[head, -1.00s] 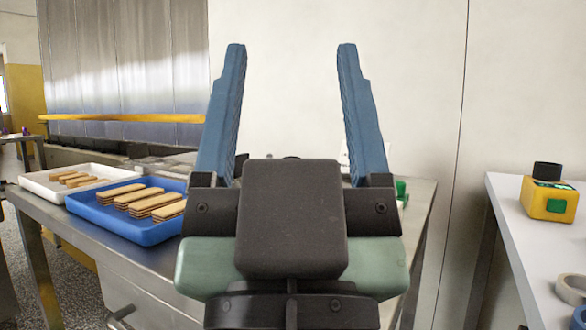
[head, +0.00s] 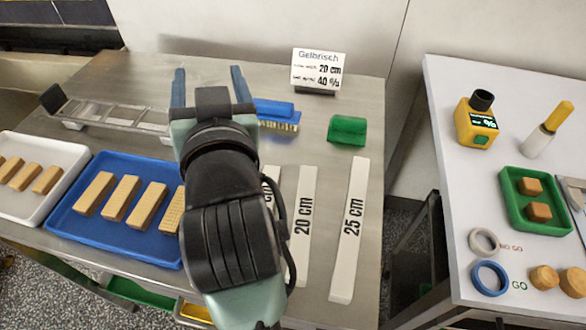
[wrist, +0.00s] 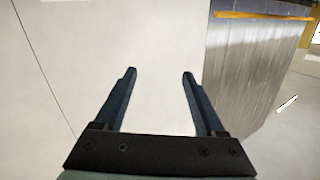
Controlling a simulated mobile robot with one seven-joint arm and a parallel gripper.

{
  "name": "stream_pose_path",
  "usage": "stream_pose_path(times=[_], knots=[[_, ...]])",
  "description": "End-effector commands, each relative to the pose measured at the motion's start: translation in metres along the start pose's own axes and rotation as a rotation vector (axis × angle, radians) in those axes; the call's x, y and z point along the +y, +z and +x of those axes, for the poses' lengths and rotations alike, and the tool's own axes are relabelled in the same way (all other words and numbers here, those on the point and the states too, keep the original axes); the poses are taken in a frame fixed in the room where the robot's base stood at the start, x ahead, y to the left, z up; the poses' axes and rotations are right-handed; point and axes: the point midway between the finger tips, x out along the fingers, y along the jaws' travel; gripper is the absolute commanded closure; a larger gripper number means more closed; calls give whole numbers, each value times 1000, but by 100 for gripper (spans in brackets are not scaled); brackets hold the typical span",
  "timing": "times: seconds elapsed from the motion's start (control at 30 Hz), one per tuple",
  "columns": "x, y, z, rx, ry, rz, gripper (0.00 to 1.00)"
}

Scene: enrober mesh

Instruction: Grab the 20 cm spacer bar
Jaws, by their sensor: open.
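The 20 cm spacer bar (head: 303,222) is a flat white strip with black lettering, lying lengthwise on the steel table in the head view. A 25 cm bar (head: 350,230) lies to its right. Another white bar (head: 270,180) lies to its left, mostly hidden by my arm, its label only partly visible. My gripper (head: 208,85) is open and empty, its blue fingers apart, up and left of the 20 cm bar and apart from it. The wrist view shows the open fingers (wrist: 160,100) against a pale wall, with no bar in sight.
A blue tray of wafers (head: 70,222) and a white tray (head: 62,185) stand at left. A metal frame (head: 120,118), blue brush (head: 275,112), green block (head: 347,130) and sign (head: 318,70) stand further back. A white side table (head: 455,160) stands right, across a gap.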

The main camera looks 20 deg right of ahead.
Motion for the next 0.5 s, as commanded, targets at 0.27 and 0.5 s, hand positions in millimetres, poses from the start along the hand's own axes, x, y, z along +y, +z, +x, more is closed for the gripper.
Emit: stream_pose_path(times=[0.27, 0.5], knots=[[21, 15, -11, -328, 99, 39, 28], [42, 36, -45, -600, 198, 72, 28]])
